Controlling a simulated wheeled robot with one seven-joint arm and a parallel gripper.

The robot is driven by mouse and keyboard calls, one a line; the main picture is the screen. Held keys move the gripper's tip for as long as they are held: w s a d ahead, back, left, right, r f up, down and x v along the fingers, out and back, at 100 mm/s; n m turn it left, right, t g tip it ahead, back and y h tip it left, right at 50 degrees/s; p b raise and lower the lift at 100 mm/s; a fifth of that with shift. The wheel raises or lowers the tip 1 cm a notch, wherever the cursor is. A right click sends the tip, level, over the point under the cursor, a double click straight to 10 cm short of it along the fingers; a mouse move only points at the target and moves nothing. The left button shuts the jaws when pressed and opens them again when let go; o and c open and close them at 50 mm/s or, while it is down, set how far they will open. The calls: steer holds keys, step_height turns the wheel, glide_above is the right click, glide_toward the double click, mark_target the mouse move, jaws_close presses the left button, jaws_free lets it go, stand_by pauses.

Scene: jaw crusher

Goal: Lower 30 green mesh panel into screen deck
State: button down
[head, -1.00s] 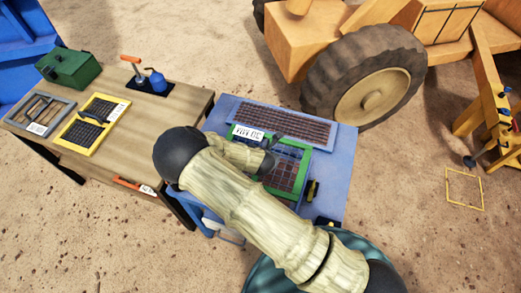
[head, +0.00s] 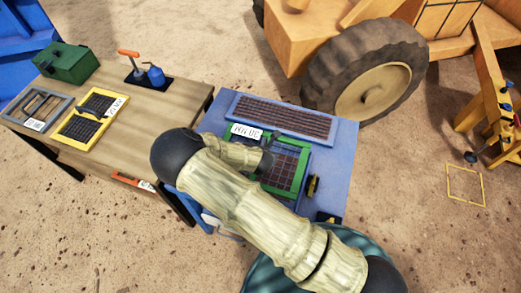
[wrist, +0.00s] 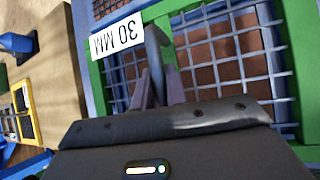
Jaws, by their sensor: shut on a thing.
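The green-framed mesh panel (head: 301,174) is at the blue screen deck (head: 335,165), below the long dark mesh strip. Its white 30 MM label (head: 246,131) is at its upper left, and the label also shows upside down in the wrist view (wrist: 118,37). My gripper (wrist: 160,85) is shut on the panel's grey handle (wrist: 157,45), with a finger on either side. The panel looks roughly level with the deck opening; I cannot tell whether it is fully seated. My arm hides its lower left part in the head view.
A large wheel (head: 365,85) stands behind the deck.

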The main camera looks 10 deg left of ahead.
steer(key=shift+w+f+b, duration=0.1)
steer(key=shift+f+b, duration=2.65)
steer(key=shift+f, duration=0.95)
steer(key=c, duration=1.3)
jaws_free()
steer(key=shift+f, duration=0.15)
steer(key=b+v, duration=0.2)
steer(key=v, duration=1.5)
steer(key=shift+d+r, duration=0.1)
steer(key=shift+r, duration=0.15)
steer(key=shift+d, duration=0.1)
